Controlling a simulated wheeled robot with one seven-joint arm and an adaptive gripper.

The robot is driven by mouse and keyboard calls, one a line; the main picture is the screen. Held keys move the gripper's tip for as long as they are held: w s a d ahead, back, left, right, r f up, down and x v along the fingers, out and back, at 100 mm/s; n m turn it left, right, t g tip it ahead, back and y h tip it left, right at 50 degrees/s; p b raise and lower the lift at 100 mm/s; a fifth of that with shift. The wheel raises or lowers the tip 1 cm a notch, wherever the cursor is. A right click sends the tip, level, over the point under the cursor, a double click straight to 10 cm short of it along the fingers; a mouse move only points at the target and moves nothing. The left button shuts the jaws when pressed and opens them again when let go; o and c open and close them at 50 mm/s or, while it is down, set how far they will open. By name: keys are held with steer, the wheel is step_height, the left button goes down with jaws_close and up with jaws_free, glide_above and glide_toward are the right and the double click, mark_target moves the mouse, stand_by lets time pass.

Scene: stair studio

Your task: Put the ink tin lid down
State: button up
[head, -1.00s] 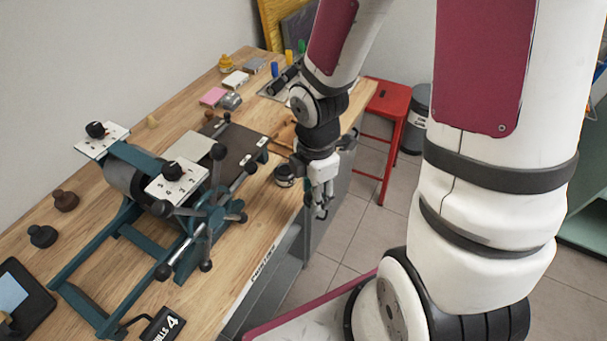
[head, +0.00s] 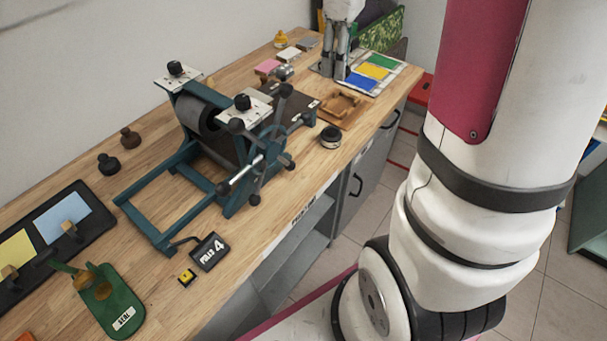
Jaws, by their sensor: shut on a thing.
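My gripper (head: 335,72) is at the top of the head view, pointing down at the back right of the workbench, beside the mat with coloured squares. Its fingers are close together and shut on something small. I cannot make out the ink tin lid itself between them; the fingers and the distance hide it. A short round dark tin with a pale band (head: 330,138), which looks like the ink tin, stands upright near the bench's right edge, in front of the wooden tray. My gripper is behind the tin and apart from it.
The mat (head: 402,72) bears green, yellow and blue squares. A wooden tray (head: 352,121) lies between mat and tin. The teal press with its spoked wheel (head: 265,160) fills the bench's middle. Pink and white blocks (head: 268,66) lie behind it. Bare wood surrounds the tin.

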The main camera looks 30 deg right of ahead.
mark_target(327, 162)
steer(key=shift+a+r, duration=0.2)
steer(key=shift+r, duration=0.1)
steer(key=shift+a+f, duration=0.1)
steer(key=shift+f, duration=0.25)
step_height(327, 162, down, 27)
steer(key=shift+r+p, duration=0.1)
steer(key=shift+p, duration=0.35)
steer(key=o, duration=0.5)
steer(key=shift+o, duration=0.8)
